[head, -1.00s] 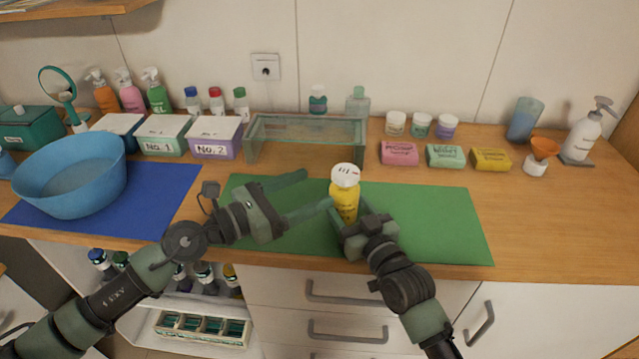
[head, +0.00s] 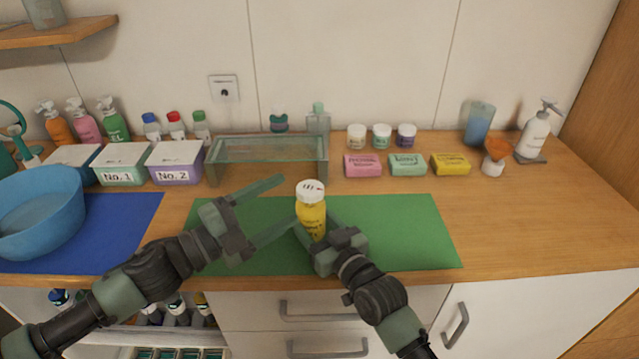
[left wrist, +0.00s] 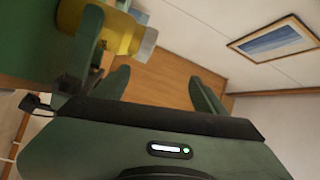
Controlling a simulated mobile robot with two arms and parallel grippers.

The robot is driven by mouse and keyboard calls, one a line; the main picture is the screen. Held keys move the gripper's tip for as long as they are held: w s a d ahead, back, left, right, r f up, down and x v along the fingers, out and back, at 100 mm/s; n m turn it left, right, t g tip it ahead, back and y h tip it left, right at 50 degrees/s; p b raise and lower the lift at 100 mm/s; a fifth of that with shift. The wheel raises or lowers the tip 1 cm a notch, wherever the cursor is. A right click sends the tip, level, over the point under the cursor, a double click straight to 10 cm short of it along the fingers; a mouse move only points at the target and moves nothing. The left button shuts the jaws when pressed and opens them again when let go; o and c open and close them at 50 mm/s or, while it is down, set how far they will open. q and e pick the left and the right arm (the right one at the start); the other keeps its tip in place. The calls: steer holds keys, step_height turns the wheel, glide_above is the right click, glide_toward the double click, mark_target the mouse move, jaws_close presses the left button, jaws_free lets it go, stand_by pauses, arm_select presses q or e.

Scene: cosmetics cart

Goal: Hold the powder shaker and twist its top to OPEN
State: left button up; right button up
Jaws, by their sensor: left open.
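The powder shaker (head: 312,220) is a yellow bottle with a white, dotted top (head: 310,191). It stands about upright over the green mat (head: 400,225); I cannot tell whether its base touches the mat. My right gripper (head: 316,229) has its fingers on both sides of the yellow body and is shut on it. My left gripper (head: 290,201) is open and empty, with its fingertips just left of the shaker, near the top's height. In the left wrist view the shaker (left wrist: 122,33) lies at the upper left, outside the left fingers (left wrist: 160,85), with a right finger against it.
A glass tray (head: 268,150) stands behind the mat. Several soap bars (head: 407,164) and small jars (head: 382,137) are at the back right. Labelled boxes (head: 122,163) and a blue basin (head: 40,212) are at the left. The wooden counter at the right (head: 540,215) has free room.

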mark_target(321, 184)
arm_select(q)
steer(key=w+d+n, duration=0.2)
steer(key=n, duration=0.3)
steer(key=w+d+f+n+y, duration=0.1)
steer(key=w+d+n, duration=0.2)
steer(key=n, duration=0.2)
steer(key=w+d+f+n, duration=0.1)
steer(key=w+d+n, duration=0.2)
steer(key=n, duration=0.2)
steer(key=shift+w+d, duration=0.15)
steer(key=shift+w, duration=0.1)
